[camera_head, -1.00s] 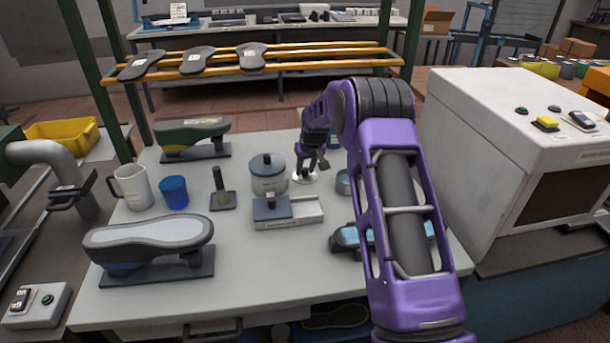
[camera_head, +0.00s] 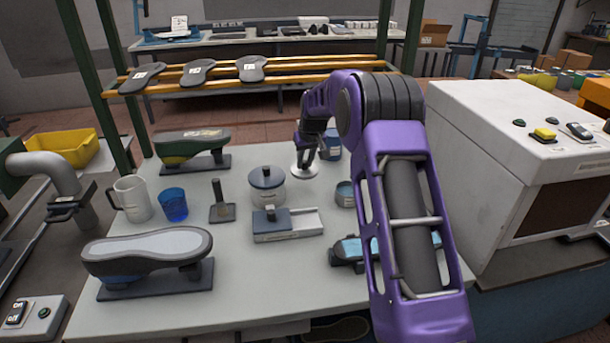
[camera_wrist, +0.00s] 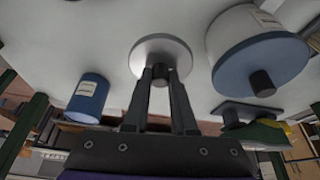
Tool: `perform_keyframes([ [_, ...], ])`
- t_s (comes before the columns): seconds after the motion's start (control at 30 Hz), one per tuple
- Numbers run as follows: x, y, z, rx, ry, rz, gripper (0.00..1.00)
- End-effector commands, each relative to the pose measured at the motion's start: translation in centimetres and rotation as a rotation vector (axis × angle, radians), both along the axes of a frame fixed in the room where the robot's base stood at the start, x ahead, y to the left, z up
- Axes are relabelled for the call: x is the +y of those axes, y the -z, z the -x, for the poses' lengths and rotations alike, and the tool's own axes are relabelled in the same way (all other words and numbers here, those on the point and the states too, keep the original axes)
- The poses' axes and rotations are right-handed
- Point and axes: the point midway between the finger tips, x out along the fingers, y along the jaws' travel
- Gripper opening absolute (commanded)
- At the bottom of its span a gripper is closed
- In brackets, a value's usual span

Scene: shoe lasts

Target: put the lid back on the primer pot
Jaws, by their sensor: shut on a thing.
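My gripper (camera_head: 304,160) is shut on the dark knob of a round, pale metal lid (camera_head: 304,171). In the wrist view my fingertips (camera_wrist: 165,80) close around this knob and the lid's disc (camera_wrist: 150,48) lies beyond them. The lid looks level and a little above the table. A small open grey-blue pot (camera_head: 345,195), likely the primer pot, stands to the right of the lid and nearer to me, partly beside my arm. I cannot clearly make out this pot in the wrist view.
A large lidded pot (camera_head: 267,188) stands close left of the lid and shows in the wrist view (camera_wrist: 255,50). A blue can (camera_head: 332,146) stands behind right, also in the wrist view (camera_wrist: 87,98). A tray box (camera_head: 288,226) and light-blue tool (camera_head: 352,249) lie nearer. A white machine (camera_head: 515,150) stands right.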

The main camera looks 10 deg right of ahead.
Motion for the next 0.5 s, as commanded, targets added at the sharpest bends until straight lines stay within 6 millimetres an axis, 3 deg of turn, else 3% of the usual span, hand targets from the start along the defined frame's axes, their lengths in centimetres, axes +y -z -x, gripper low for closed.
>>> perform_keyframes([
  [0.17, -0.8, -2.4, 0.4, -0.001, 0.016, 0.001, 0.0],
  [0.5, -9.1, -3.9, 5.9, -0.001, 0.204, 0.001, 0.0],
])
